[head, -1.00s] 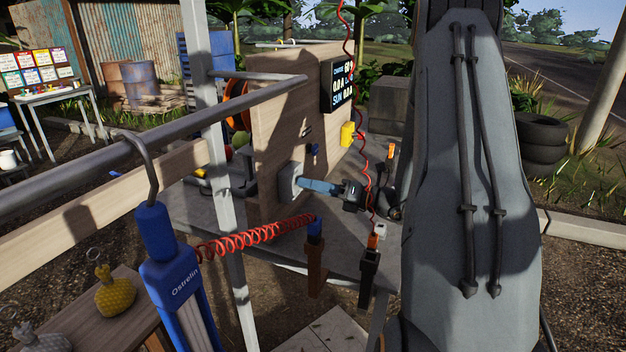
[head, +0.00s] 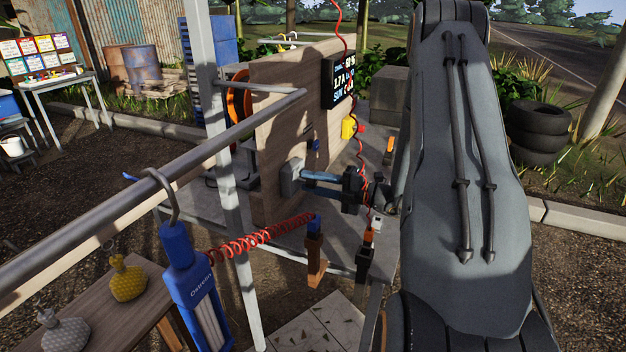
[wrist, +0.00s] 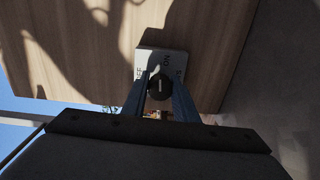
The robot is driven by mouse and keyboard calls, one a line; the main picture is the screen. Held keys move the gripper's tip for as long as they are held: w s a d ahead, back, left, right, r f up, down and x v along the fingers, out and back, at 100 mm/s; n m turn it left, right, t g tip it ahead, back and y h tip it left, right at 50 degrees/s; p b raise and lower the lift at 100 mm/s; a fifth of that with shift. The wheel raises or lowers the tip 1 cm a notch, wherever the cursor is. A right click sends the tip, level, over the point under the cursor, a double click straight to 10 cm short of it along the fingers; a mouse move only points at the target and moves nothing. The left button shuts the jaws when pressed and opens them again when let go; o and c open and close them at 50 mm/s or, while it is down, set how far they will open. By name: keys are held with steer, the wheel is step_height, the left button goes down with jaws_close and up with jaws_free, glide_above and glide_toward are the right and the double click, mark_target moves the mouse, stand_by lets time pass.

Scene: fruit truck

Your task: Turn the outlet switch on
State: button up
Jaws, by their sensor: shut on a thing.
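The outlet switch is a black round knob (wrist: 160,86) with a white pointer line, on a pale grey box (head: 291,177) fixed to the wooden panel. In the wrist view the pointer line runs along the picture's vertical. My gripper (head: 304,184) reaches the box from the right with its two blue fingers. In the wrist view the fingers (wrist: 160,88) lie on either side of the knob, shut on it. Lettering on the box (wrist: 174,54) is partly visible but too small to read surely. In the head view the fingers and box hide the knob.
A display (head: 345,80) on the panel is lit and reads about 1.7 A. A red coiled cable (head: 262,236) and a hanging blue pump-like tool (head: 192,275) are in front. A grey rail (head: 150,190) crosses at left. A yellow object (head: 348,127) sits on the panel.

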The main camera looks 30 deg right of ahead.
steer(key=shift+m, duration=0.6)
steer(key=o, duration=1.1)
steer(key=shift+c, duration=0.2)
steer(key=b+v, duration=0.2)
steer(key=v, duration=0.5)
steer(key=shift+s+d, duration=0.3)
steer(key=shift+r, duration=0.1)
